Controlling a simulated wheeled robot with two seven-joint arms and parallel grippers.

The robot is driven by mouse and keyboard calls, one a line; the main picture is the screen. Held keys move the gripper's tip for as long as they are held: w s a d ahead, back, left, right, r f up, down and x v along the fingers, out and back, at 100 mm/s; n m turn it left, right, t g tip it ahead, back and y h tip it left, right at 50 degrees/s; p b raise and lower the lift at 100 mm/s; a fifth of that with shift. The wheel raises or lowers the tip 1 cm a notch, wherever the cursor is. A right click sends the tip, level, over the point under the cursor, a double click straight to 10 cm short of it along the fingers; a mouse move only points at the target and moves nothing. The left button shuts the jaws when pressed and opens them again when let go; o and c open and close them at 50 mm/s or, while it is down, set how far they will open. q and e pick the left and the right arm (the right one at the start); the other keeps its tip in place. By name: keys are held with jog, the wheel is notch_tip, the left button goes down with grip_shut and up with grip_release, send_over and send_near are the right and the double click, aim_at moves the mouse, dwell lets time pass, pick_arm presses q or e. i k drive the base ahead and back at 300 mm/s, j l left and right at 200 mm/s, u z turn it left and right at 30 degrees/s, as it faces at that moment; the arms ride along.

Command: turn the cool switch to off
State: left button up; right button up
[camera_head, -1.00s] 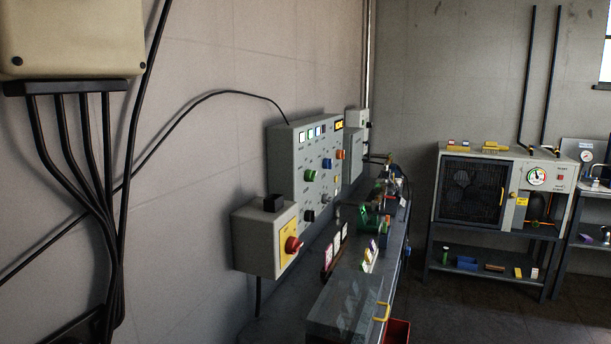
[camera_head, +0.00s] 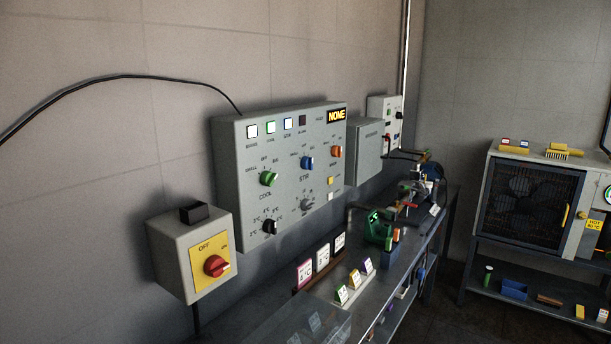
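The cool switch (camera_head: 268,179) is a green rotary knob on the left part of a grey wall-mounted control panel (camera_head: 235,215). The word COOL is printed below it and small position labels are around its top. Its pointer direction is too small to tell for sure. A blue knob (camera_head: 307,163) marked STIR, an orange knob (camera_head: 337,152), a black knob (camera_head: 269,227) and a grey knob (camera_head: 307,204) are on the same panel. Neither of my grippers is in view.
A grey box with a red rotary switch (camera_head: 217,266) on a yellow plate is mounted left of the panel. A bench (camera_head: 395,277) with cards, a green device (camera_head: 378,228) and tools runs below along the wall. A cabinet (camera_head: 525,205) stands at right.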

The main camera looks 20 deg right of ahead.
aim_at(267, 178)
jog(key=l, duration=1.25)
jog(key=i+l, duration=0.15)
jog(key=l, duration=1.1)
